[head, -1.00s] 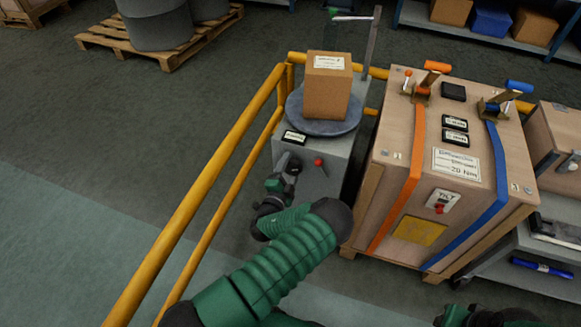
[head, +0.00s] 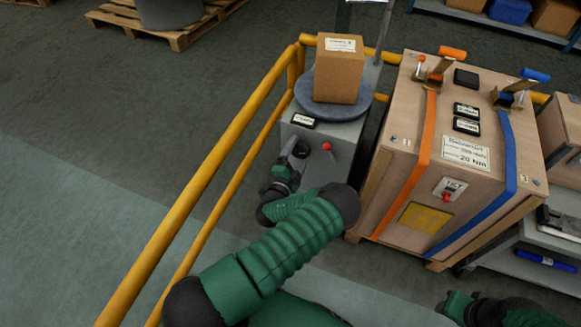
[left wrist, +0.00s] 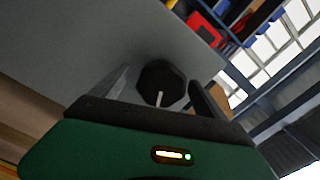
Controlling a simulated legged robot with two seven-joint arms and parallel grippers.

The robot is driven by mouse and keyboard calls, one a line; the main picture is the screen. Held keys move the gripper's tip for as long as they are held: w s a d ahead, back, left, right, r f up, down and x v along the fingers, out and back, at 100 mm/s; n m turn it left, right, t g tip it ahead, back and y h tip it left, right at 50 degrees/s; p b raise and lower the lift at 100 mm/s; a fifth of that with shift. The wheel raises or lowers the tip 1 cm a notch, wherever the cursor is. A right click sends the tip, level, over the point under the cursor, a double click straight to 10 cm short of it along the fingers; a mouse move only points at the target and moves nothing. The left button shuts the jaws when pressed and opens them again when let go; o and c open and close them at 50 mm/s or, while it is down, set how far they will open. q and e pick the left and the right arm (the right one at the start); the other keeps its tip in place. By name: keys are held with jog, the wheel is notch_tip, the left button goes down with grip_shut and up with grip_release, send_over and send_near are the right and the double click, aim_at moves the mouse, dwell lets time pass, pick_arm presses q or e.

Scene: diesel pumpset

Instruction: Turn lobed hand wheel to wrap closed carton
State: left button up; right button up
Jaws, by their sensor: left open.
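The closed carton (head: 338,72) is a brown box with a white label, upright on a round grey turntable (head: 326,111). The turntable sits on top of a grey cabinet (head: 325,180). The lobed hand wheel (head: 300,150) is dark and on the cabinet's front face. It shows as a black knob with a pale mark in the left wrist view (left wrist: 158,80). My left gripper (head: 292,165) is open in front of the wheel. In the left wrist view its two fingers lie either side of the wheel, with no grip visible. Part of my right arm (head: 485,310) shows at the bottom right.
A yellow rail (head: 200,178) runs along the left. A wooden crate (head: 405,170) with orange and blue straps stands close on the right. Open floor (head: 90,200) lies left of the rail.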

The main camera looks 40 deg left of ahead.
pick_arm(q)
jog(key=p+v, duration=0.3)
jog(key=v, duration=1.2)
jog(key=shift+s+d, duration=0.25)
jog(key=shift+s, duration=0.05)
